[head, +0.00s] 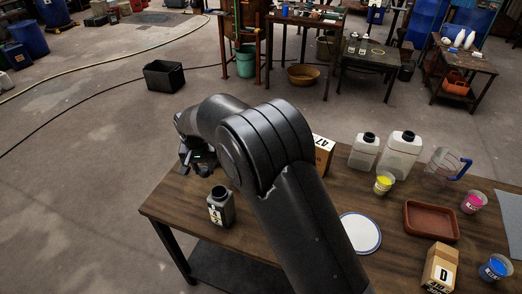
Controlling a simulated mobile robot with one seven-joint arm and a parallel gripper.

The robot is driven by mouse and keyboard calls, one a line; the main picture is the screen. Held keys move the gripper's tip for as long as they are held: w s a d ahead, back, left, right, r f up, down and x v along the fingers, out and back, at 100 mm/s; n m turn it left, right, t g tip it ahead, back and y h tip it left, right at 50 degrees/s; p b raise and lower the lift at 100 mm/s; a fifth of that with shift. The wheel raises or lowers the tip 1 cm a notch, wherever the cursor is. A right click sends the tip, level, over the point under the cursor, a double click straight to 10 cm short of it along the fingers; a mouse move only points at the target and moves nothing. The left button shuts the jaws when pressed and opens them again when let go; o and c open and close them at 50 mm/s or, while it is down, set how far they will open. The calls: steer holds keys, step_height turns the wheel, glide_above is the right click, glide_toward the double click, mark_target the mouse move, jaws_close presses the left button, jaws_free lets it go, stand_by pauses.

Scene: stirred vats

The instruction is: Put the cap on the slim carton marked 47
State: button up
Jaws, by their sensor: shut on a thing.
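The carton marked 47 (324,157) stands on the brown table, just right of my arm's big joint. It is tan with a white label, and my arm hides its left part. Its spout cannot be made out. My gripper (202,167) is at the table's far left edge, well left of the carton. It is shut on a small dark thing, too small and dark to tell whether it is the cap. I can make out no loose cap on the table.
A grey bottle (221,209) stands close in front of my gripper. Two white jugs (402,157), a yellow cup (383,184), a brown tray (431,236) and a white plate (361,233) lie right of my arm.

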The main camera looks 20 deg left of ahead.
mark_target(204, 169)
step_height(204, 169, up, 20)
steer(key=w+d, duration=0.8)
steer(key=d, duration=0.3)
steer(key=w+d, duration=0.7)
steer(key=d, duration=0.3)
steer(key=w+d+n, duration=0.1)
steer(key=w+d, duration=0.2)
steer(key=d, duration=0.8)
steer(key=w+d, duration=0.3)
steer(key=d, duration=0.8)
steer(key=a+f, duration=0.3)
steer(key=w+a+f, duration=0.1)
steer(key=a+f, duration=0.3)
steer(key=w+a+f, duration=0.1)
steer(key=a+f, duration=0.3)
steer(key=shift+a+f, duration=0.2)
steer(key=shift+f, duration=0.05)
steer(key=shift+a+f, duration=0.35)
steer(key=shift+f, duration=1.8)
